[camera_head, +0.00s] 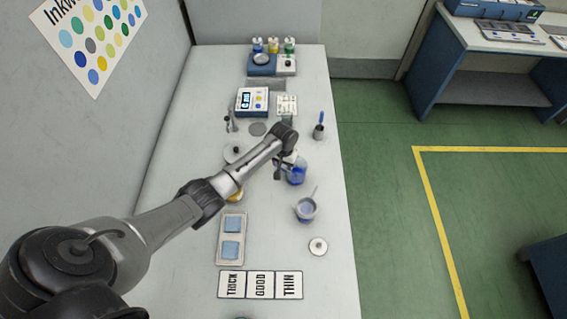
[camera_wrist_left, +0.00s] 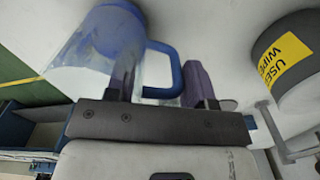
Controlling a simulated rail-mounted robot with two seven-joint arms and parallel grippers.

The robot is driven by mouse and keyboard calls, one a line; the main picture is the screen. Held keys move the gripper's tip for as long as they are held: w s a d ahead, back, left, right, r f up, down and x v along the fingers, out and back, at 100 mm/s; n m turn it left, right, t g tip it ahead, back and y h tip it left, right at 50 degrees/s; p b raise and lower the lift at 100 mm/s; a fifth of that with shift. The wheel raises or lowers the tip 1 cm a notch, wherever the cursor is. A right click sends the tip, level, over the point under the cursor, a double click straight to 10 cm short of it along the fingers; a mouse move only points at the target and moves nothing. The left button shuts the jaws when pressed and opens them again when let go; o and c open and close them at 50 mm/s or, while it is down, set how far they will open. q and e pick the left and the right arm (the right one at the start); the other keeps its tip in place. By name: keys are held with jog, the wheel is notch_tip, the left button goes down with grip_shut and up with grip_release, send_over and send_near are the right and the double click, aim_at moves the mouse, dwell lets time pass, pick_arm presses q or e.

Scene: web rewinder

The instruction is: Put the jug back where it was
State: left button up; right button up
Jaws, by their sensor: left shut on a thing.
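The jug (camera_head: 296,174) is clear with blue in it and has a blue handle. It is at the right half of the bench, beyond the small cup with a stick. My left gripper (camera_head: 284,166) is shut on the jug's handle. In the left wrist view the jug (camera_wrist_left: 98,48) is at upper left, and the fingers of my left gripper (camera_wrist_left: 160,88) stand on either side of the handle. I cannot tell whether the jug's base touches the bench. My arm hides part of the bench beside it. My right gripper is not in view.
A cup with a stick (camera_head: 306,210) and a small round disc (camera_head: 318,246) stand nearer on the bench (camera_head: 335,285). THICK, GOOD and THIN cards (camera_head: 260,285) lie at the front. A dark pot with a brush (camera_head: 319,131) stands beyond. A grey bin with a yellow label (camera_wrist_left: 290,65) is close by.

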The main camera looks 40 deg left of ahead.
pick_arm(q)
jog(key=shift+f, duration=0.2)
jog(key=o, duration=1.2)
notch_tip(320, 180, up, 12)
jog(key=p, duration=0.2)
jog(key=s+d+f+m+t, duration=0.1)
jog(key=s+d+f+m, duration=0.15)
jog(key=s+d, duration=0.5)
jog(key=s+d+f+m+t, duration=0.15)
jog(key=s+d+f, duration=0.3)
jog(key=s, duration=0.55)
jog(key=s+d+r+m, duration=0.1)
jog(key=s+d+r, duration=0.1)
jog(key=s, duration=0.3)
jog(key=s+d+r+m, duration=0.1)
jog(key=s+r, duration=0.1)
jog(key=s, duration=0.3)
jog(key=s+d+r+t, duration=0.1)
jog(key=s+d+r, duration=0.1)
jog(key=s+r, duration=0.1)
jog(key=shift+s+d+m, duration=0.2)
jog(key=shift+s, duration=0.25)
jog(key=shift+s+d+m, duration=0.15)
jog(key=shift+s+m, duration=0.05)
jog(key=shift+s, duration=0.25)
